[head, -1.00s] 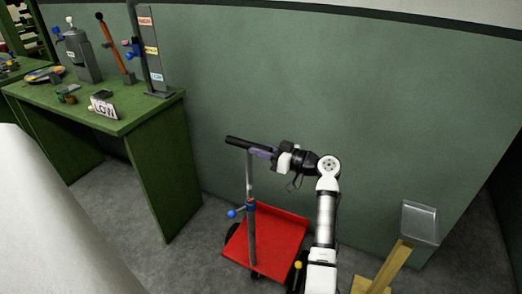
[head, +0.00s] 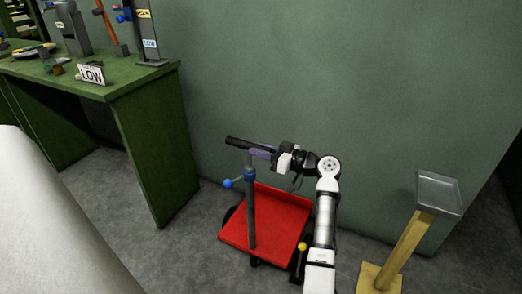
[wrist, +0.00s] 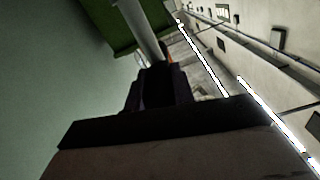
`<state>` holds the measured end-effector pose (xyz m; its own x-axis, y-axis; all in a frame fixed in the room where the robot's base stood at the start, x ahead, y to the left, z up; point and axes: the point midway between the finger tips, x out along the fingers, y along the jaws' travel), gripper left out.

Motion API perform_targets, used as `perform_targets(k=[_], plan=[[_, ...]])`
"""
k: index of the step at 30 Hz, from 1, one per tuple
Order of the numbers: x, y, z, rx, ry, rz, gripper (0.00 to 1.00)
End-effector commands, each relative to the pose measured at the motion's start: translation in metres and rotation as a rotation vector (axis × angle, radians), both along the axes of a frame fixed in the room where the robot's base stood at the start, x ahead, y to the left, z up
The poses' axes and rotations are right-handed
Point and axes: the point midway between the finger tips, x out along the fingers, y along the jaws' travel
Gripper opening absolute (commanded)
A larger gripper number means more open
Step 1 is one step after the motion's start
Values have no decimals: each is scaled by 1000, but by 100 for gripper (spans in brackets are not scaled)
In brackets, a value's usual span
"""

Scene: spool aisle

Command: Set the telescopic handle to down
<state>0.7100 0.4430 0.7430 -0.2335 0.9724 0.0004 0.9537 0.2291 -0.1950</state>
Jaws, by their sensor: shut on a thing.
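The telescopic handle has a dark crossbar (head: 238,142) on top of an upright post (head: 251,215) that rises from a red cart (head: 285,214). My gripper (head: 262,151) is shut on the right part of the crossbar, coming from the right. A short piece of the lighter inner tube shows between the crossbar and the blue collar (head: 250,175). A side lever with a blue knob (head: 228,184) sticks out left from the collar. The wrist view is dark and close; a grey tube (wrist: 138,28) shows there, and the grip itself is hard to make out.
A green table (head: 140,88) at the left carries a LOW sign (head: 91,74) and several fixtures. A yellow stand with a grey tray top (head: 439,193) is on the right. A green wall (head: 330,80) stands behind the cart.

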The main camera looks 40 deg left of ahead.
Motion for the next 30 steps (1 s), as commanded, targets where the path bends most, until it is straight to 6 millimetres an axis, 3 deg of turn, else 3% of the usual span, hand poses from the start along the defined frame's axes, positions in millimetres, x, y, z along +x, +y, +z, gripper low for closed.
perform_targets(k=[3, 15, 16, 21, 30], plan=[[0, 0, -14, 0, 1, 1, 0], [0, 0, -18, -5, 3, 1, 0], [0, -1, -18, -5, 3, 1, 26], [0, 0, -17, -4, 2, 1, 46], [1, -2, -15, -1, 1, 0, 46]])
